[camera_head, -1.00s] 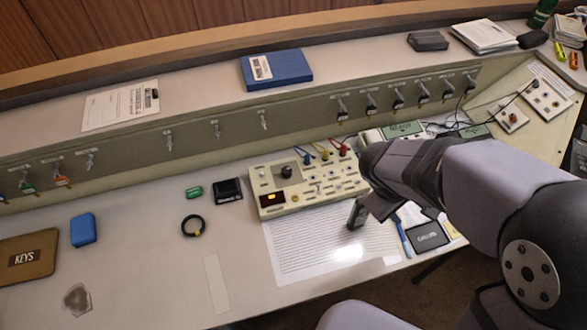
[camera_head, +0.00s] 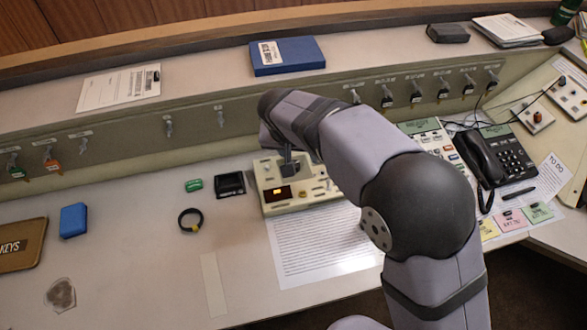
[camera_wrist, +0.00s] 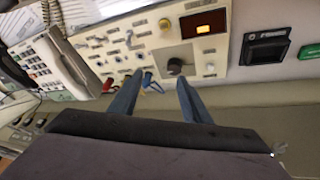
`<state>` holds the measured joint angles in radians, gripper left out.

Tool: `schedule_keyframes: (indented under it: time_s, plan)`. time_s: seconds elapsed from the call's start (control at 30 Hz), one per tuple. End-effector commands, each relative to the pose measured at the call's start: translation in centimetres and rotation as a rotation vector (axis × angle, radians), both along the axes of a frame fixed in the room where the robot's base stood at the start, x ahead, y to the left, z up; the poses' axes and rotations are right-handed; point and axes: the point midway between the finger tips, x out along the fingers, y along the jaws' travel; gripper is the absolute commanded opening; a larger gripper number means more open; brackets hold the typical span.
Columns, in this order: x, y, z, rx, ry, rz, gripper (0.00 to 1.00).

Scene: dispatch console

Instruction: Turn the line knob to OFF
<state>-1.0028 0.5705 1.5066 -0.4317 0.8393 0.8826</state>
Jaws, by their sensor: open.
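The cream console box (camera_head: 265,190) stands on the desk with a lit orange display (camera_head: 279,193) on its front left. In the wrist view the dark round knob (camera_wrist: 176,66) sits on the panel, below the display (camera_wrist: 205,22). My gripper (camera_wrist: 160,82) is open, its two fingers apart with the knob just beyond and toward the right finger; nothing is held. In the head view my gripper (camera_head: 290,165) is over the box, and my arm hides the knob and the box's right part. The knob's setting and labels cannot be read.
A black square device (camera_head: 231,184) and a green block (camera_head: 194,185) lie left of the box. A black ring (camera_head: 190,219) and a printed sheet (camera_head: 320,250) lie nearer. A telephone (camera_head: 490,160) stands right.

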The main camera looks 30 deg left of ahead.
Motion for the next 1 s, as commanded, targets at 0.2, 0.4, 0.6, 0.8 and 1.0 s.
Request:
schedule_keyframes:
  time_s: [0.2, 0.4, 0.6, 0.8, 1.0]
  plan:
    - [-0.5, 2.5, -0.5, 0.093, 0.042, -0.093, 0.43]
    - [-0.4, 2.6, -0.8, 0.095, 0.043, -0.096, 0.43]
    - [0.4, 2.7, -2.6, 0.092, 0.043, -0.095, 0.43]
    - [1.3, 2.9, -5.0, 0.092, 0.042, -0.094, 0.43]
    - [2.1, 3.2, -6.6, 0.094, 0.042, -0.094, 0.43]
